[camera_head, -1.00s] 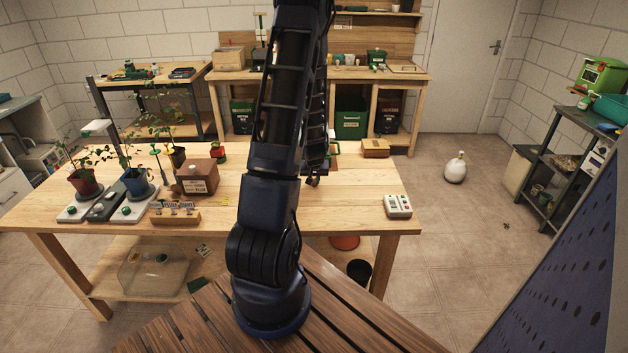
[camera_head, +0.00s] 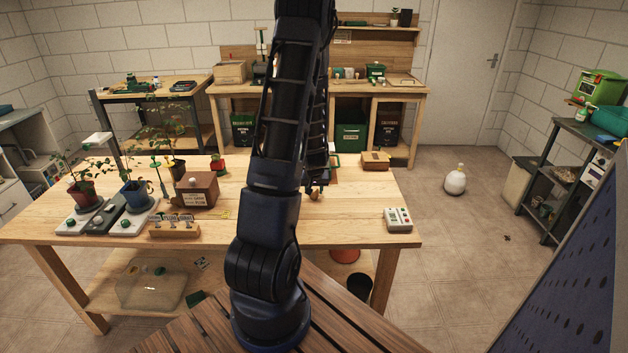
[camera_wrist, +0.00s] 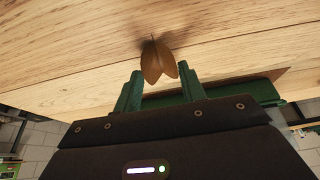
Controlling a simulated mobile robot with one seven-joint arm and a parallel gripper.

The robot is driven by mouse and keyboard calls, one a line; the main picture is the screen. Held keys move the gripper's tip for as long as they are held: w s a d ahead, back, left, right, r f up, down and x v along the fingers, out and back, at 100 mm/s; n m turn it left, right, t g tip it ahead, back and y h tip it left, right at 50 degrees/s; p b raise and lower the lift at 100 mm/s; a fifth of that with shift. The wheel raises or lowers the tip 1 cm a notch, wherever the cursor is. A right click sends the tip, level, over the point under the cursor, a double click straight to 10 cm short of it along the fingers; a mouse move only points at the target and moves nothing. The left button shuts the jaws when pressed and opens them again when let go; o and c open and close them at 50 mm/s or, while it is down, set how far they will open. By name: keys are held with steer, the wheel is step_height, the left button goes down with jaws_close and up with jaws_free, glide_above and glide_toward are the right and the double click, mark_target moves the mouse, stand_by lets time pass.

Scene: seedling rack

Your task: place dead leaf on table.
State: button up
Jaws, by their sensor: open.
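Whether the leaf rests fully flat cannot be told.
Potted plants (camera_head: 84,192) and a brown box (camera_head: 197,189) stand on the left of the table. A white device (camera_head: 398,219) lies at the right front corner, a cardboard box (camera_head: 375,160) at the back right. The front middle is clear.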

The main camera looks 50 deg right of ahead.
steer(key=v, duration=1)
stand_by(0.3)
steer(key=w+a+r+n, duration=0.2)
steer(key=w+a+r, duration=0.2)
steer(key=a+r, duration=0.55)
steer(key=w+a+r+n, duration=0.25)
steer(key=a+r, duration=0.45)
steer(key=a, duration=0.6)
steer(key=s+a+r+n+y, duration=0.1)
steer(key=s+a+r, duration=0.2)
steer(key=a, duration=0.4)
steer(key=s+a+r+n+t+y, duration=0.1)
steer(key=s+a+r+n, duration=0.1)
steer(key=a, duration=0.5)
steer(key=s+a+r+n+y, duration=0.1)
steer(key=s+a+r, duration=0.4)
steer(key=a+r, duration=0.1)
steer(key=shift+a, duration=0.6)
steer(key=o, duration=0.6)
steer(key=shift+s+a+n, duration=0.15)
steer(key=shift+s+n, duration=0.1)
